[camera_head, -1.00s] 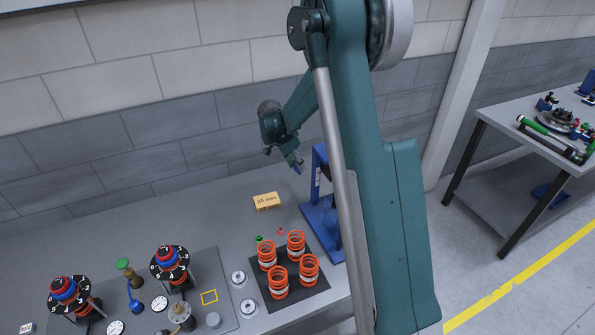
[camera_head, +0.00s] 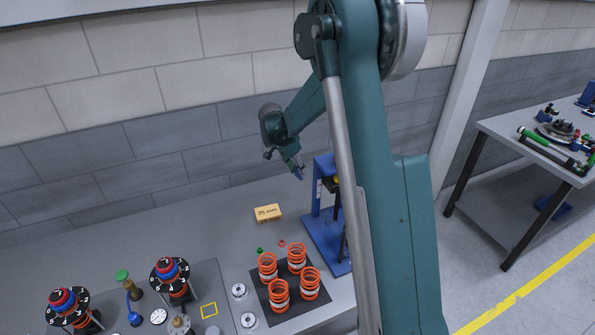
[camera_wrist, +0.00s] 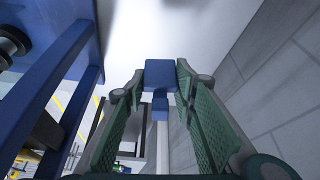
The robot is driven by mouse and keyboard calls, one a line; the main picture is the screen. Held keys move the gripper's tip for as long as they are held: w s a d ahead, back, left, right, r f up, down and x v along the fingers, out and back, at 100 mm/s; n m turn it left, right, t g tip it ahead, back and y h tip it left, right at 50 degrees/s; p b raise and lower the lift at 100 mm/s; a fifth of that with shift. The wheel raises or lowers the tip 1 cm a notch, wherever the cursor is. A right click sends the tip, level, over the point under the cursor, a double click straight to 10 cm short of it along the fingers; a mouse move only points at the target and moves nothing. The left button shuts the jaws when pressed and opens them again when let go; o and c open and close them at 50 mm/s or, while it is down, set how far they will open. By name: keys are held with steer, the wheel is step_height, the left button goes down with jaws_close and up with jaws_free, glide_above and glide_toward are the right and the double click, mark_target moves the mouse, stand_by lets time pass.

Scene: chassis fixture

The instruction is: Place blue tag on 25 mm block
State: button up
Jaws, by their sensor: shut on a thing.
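My gripper (camera_wrist: 157,88) is shut on the blue tag (camera_wrist: 161,73), which sits between the fingertips in the wrist view. In the head view my gripper (camera_head: 299,172) is up above the back of the bench, left of the blue stand. The tag is very small there. The 25 mm block (camera_head: 268,214) is a yellow-orange block with a "25 mm" label. It lies on the grey bench, lower and a little left of my gripper in the picture, apart from it.
A blue stand (camera_head: 322,224) rises close right of the block. A red tag (camera_head: 281,243) and a green tag (camera_head: 260,250) lie in front of it. Several orange springs (camera_head: 279,294) stand on a dark mat. A fixture plate (camera_head: 209,283) is at left. The bench left of the block is clear.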

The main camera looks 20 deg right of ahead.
steer(key=shift+a, duration=0.1)
steer(key=s+a+r+n, duration=0.1)
steer(key=s+a, duration=0.2)
steer(key=a, duration=0.5)
steer(key=s+a+r+n+t+p, duration=0.1)
steer(key=s+a, duration=0.2)
steer(key=a, duration=0.5)
steer(key=shift+r, duration=0.4)
steer(key=shift+d+f, duration=0.1)
glide_toward(272, 208)
steer(key=shift+w+d, duration=0.2)
steer(key=shift+d, duration=0.25)
steer(key=shift+w+d, duration=0.15)
steer(key=shift+d, duration=0.35)
steer(key=shift+f, duration=0.1)
steer(key=shift+f, duration=1.8)
steer(key=shift+f, duration=0.15)
